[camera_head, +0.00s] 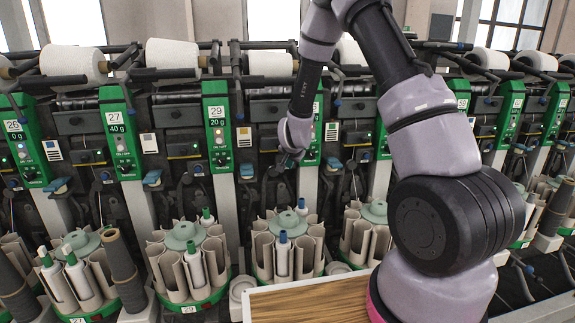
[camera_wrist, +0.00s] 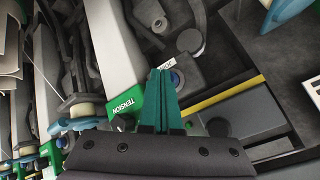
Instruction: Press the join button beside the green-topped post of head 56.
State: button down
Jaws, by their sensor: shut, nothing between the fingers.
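My gripper (camera_head: 290,161) is at a winding head right of the picture's middle, close to a green-topped post (camera_head: 312,132) partly hidden by my arm. I cannot read a number 56 on any post. In the wrist view my gripper's teal fingers (camera_wrist: 163,74) are shut together and empty. A round blue button (camera_wrist: 176,78) with a small white label shows just right of the fingertips; whether they touch is unclear.
Other green-topped posts (camera_head: 217,130), (camera_head: 121,135) stand in a row to the left. White yarn cones (camera_head: 172,54) lie above. Bobbin magazines (camera_head: 187,270) stand below the heads. A yellow strip (camera_wrist: 225,94) runs right of the fingers in the wrist view.

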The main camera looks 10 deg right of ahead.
jog(key=shift+s, duration=0.75)
jog(key=s, duration=0.5)
jog(key=shift+r, duration=0.1)
dwell(0.5)
jog(key=s+d+r+n+y, duration=0.1)
jog(key=s+r, duration=0.4)
jog(key=r, duration=0.6)
jog(key=s+d+r+n+y, duration=0.15)
jog(key=s+r, duration=0.25)
jog(key=r, duration=0.7)
jog(key=s+d+r+n+g, duration=0.1)
jog(key=s+r, duration=0.3)
jog(key=s, duration=0.6)
jog(key=s+d+r+n, duration=0.1)
jog(key=s+r, duration=0.4)
jog(key=s, duration=0.6)
jog(key=shift+d+r+g, duration=0.15)
jog(key=shift+d+g, duration=0.25)
jog(key=shift+d, duration=0.15)
